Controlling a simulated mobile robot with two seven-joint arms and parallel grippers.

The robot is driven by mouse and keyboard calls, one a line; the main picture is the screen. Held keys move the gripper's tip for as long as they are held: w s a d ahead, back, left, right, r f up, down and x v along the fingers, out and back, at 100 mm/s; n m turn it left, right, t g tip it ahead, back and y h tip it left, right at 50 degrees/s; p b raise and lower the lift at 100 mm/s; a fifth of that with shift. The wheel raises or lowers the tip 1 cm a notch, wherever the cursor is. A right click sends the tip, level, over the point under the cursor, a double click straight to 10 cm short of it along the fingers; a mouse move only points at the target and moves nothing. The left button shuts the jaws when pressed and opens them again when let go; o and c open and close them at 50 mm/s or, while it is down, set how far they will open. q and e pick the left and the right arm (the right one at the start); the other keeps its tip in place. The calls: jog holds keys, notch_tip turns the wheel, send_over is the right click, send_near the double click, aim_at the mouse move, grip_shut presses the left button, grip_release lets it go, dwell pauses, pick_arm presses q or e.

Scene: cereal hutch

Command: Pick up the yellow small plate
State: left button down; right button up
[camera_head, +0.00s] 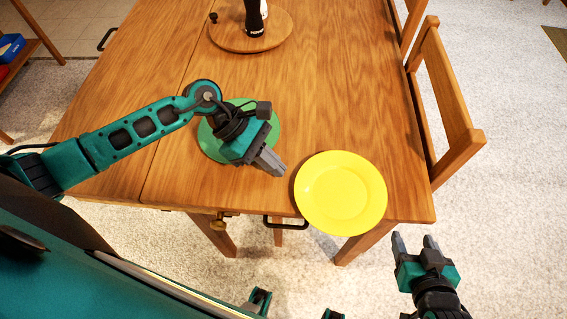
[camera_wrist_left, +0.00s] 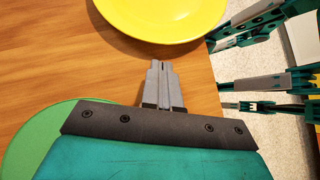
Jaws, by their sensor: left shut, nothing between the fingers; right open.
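The yellow plate (camera_head: 341,194) lies at the front right of the wooden table, its near rim reaching past the table's front edge. It also shows at the top of the left wrist view (camera_wrist_left: 165,14). My left gripper (camera_head: 278,168) is shut and empty, just left of the plate and apart from it; it also shows in the left wrist view (camera_wrist_left: 163,68). My right gripper (camera_head: 413,243) is open and empty, off the table's front right corner, below and right of the plate.
A green plate (camera_head: 211,143) lies on the wooden table (camera_head: 330,90), partly hidden under my left gripper. A round wooden board (camera_head: 275,38) with a dark bottle (camera_head: 254,18) stands farther back. A wooden chair (camera_head: 447,100) stands at the right edge. The table's middle is clear.

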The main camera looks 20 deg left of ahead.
aim_at(313, 188)
pick_arm(q)
jog(key=shift+s+d, duration=0.1)
jog(key=shift+d, duration=1.05)
jog(key=d, duration=0.3)
jog(key=shift+s+d, duration=0.1)
jog(key=shift+d, duration=0.2)
jog(key=shift+a, duration=0.1)
